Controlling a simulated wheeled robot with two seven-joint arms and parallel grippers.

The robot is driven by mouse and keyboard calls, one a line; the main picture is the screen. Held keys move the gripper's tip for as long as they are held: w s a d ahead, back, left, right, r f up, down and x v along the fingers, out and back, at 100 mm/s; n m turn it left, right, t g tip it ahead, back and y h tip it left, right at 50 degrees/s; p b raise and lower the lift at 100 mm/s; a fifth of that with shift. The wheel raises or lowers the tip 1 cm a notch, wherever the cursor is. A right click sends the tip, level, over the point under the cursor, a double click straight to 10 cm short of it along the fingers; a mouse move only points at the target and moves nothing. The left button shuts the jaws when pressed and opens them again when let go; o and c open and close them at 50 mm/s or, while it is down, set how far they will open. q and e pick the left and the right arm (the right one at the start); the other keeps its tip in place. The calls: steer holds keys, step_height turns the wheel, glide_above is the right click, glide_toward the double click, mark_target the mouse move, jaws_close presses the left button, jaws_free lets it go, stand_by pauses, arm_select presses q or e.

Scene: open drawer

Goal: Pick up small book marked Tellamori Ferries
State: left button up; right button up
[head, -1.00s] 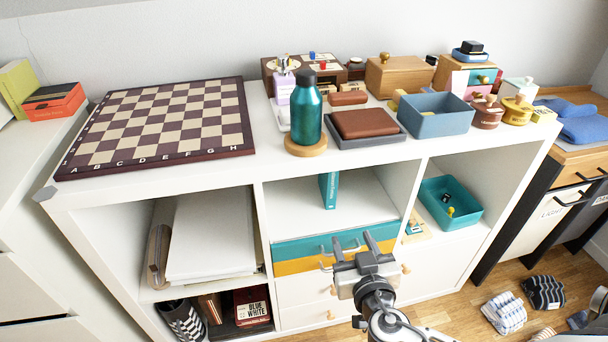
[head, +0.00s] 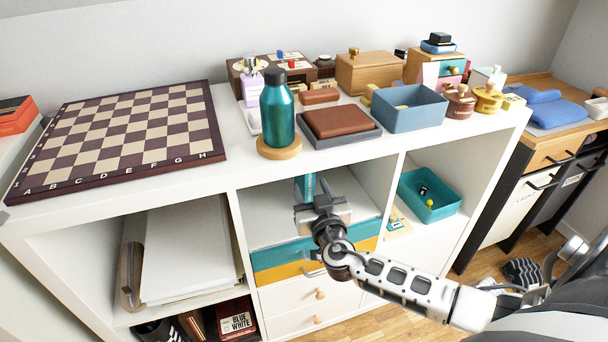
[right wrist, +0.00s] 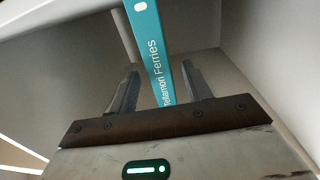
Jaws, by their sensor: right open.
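The small teal book (head: 306,184) stands upright in the middle open compartment of the white shelf unit, mostly hidden behind my right gripper in the head view. In the right wrist view its teal spine (right wrist: 159,60) shows white lettering ending in "Ferries". My right gripper (head: 314,190) is in front of that compartment, pointing in. In the right wrist view the open fingers (right wrist: 160,90) lie on either side of the spine's lower end, with a gap on each side. I see no grip on the book. My left gripper is not in view.
Below the book is a teal and yellow drawer front (head: 280,262). On the shelf top are a teal bottle (head: 277,112) on a wooden coaster, a brown box (head: 342,120) on a grey tray and a chessboard (head: 120,135). A teal bin (head: 428,195) sits in the right compartment.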

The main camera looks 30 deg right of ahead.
steer(key=x, duration=0.4)
steer(key=shift+w+r, duration=0.1)
steer(key=shift+r, duration=0.1)
jaws_close()
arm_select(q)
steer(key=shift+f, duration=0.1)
arm_select(e)
steer(key=shift+r, duration=0.15)
